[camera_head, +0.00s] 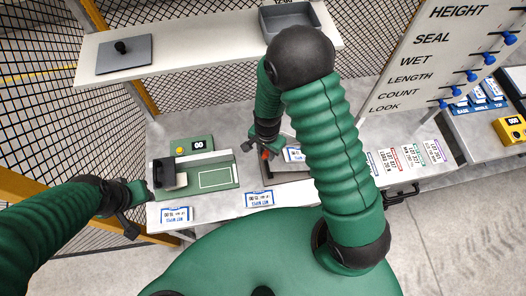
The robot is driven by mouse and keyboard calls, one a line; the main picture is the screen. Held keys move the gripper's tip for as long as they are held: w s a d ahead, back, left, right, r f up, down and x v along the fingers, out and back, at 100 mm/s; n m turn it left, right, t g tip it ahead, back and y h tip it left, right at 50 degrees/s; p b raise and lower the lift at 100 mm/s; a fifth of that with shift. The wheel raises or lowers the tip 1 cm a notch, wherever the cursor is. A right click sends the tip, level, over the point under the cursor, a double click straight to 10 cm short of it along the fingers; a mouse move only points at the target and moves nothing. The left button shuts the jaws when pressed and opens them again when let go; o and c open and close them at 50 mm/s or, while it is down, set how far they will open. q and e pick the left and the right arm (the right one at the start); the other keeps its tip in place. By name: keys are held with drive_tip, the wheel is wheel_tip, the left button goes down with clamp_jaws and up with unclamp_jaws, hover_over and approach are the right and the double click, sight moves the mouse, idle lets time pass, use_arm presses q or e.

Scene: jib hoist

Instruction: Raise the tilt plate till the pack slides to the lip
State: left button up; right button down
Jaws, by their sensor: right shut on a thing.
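My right gripper (265,153) is over the middle of the bench, shut at a small red part by the left edge of a dark plate (288,173), which looks like the tilt plate. My arm hides much of this plate, so its tilt is hard to judge. A small white and blue labelled item (294,155), perhaps the pack, shows on the far side of the plate, partly behind my arm. I cannot make out the lip. My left gripper (127,222) is at the bench's left front corner, apart from the plate; its fingers are small and dark.
A green device (205,176) with a black block stands left of the plate. Labelled cards (410,156) lie to the right. A shelf (190,55) with a grey bin (285,20) hangs above. A sign board (440,50) with blue knobs stands at the right.

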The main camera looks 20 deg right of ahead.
drive_tip(key=c, duration=1.3)
unclamp_jaws()
drive_tip(key=shift+s+d+f, duration=0.15)
drive_tip(key=shift+s+d, duration=0.05)
drive_tip(key=shift+d, duration=0.05)
drive_tip(key=shift+o, duration=0.5)
drive_tip(key=shift+d, duration=0.25)
use_arm(q)
drive_tip(key=shift+d, duration=0.5)
drive_tip(key=shift+a, duration=0.25)
use_arm(e)
drive_tip(key=shift+a, duration=0.25)
drive_tip(key=shift+w+r, duration=0.1)
drive_tip(key=shift+r, duration=0.1)
use_arm(q)
drive_tip(key=shift+f, duration=0.25)
use_arm(e)
wheel_tip(320, 180, up, 16)
drive_tip(key=shift+r, duration=0.2)
use_arm(q)
drive_tip(key=shift+d, duration=0.1)
